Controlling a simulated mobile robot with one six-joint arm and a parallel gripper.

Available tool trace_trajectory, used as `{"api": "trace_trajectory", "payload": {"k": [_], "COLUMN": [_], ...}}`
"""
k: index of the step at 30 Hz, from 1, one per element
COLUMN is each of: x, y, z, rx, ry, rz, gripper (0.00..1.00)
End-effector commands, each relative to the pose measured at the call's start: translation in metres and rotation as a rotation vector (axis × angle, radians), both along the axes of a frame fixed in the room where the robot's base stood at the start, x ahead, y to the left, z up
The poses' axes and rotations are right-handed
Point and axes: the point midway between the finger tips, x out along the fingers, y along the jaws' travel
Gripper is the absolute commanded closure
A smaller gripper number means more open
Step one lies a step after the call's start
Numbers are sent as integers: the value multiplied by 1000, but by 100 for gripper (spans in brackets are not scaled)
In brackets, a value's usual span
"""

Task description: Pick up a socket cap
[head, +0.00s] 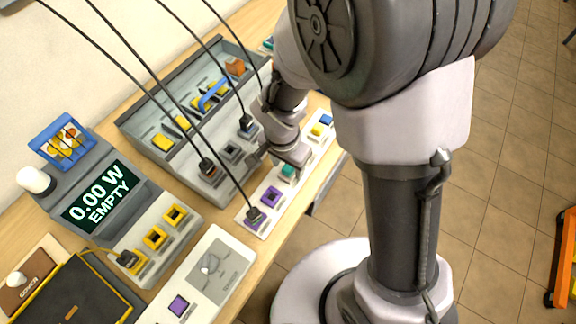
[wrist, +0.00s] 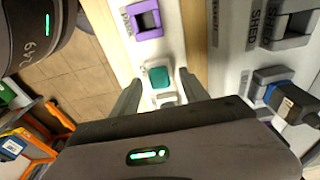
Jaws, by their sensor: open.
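A teal socket cap (wrist: 160,76) sits on a white socket strip (wrist: 170,30) in the wrist view. My gripper (wrist: 160,82) is open, with one finger on each side of the teal cap. I cannot tell whether the fingers touch it. The teal cap also shows just below my gripper in the head view (head: 288,172). A purple square socket (wrist: 146,19) is beside it on the strip, open in the middle. A whitish piece below the teal cap is partly hidden by my gripper.
A grey sloped console (head: 170,180) with a cable plug (wrist: 292,103) stands close beside the strip. Black cables hang down to plugs. A display (head: 100,200) reads "0.00 W EMPTY". A white panel (head: 228,262) lies in front. The floor beyond the table edge is mostly clear.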

Motion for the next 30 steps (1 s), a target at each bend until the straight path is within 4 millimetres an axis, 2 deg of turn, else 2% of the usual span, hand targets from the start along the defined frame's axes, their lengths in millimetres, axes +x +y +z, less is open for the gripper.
{"api": "trace_trajectory", "payload": {"k": [5, 12, 13, 23, 30], "x": [0, 0, 0, 0, 1], "y": [0, 0, 0, 0, 0], "z": [1, 2, 2, 5, 35], "rx": [1, 1, 1, 0, 0], "ry": [-1, -1, -1, -1, -3], "rz": [0, 1, 1, 1, 1], "gripper": [49, 96, 100, 100, 100]}}
